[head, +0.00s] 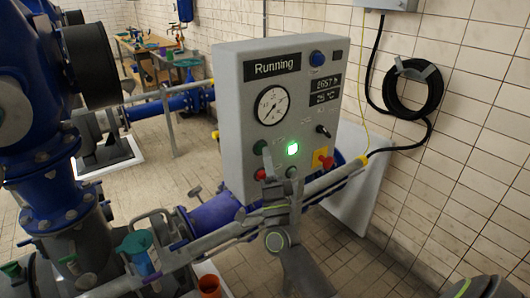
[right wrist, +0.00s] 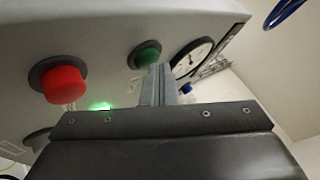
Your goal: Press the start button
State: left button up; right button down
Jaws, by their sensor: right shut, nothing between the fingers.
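The grey control panel (head: 240,110) stands tilted in the middle of the head view. The green button (head: 259,147) sits at the panel's lower left, above a red button (head: 260,174). The right wrist view shows the green button (right wrist: 145,54) and the red button (right wrist: 64,83) close up. My right gripper (head: 267,158) is shut and empty in front of the panel. Its fingertips (right wrist: 160,70) appear right at the green button's edge; I cannot tell whether they touch it. My left gripper is not in view.
A red-and-yellow emergency stop (head: 323,160), a black switch (head: 322,131) and a blue button (head: 317,57) are also on the panel. A gauge (head: 271,105) sits above the green button. Blue pipework (head: 40,190) fills the left; a coiled black hose (head: 412,88) hangs right.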

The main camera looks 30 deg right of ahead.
jog(key=shift+w+y, duration=0.3)
jog(key=shift+s, duration=0.5)
jog(key=s, duration=0.4)
jog(key=s+p, duration=0.1)
jog(key=s, duration=0.1)
jog(key=shift+d, duration=0.25)
dwell(0.8)
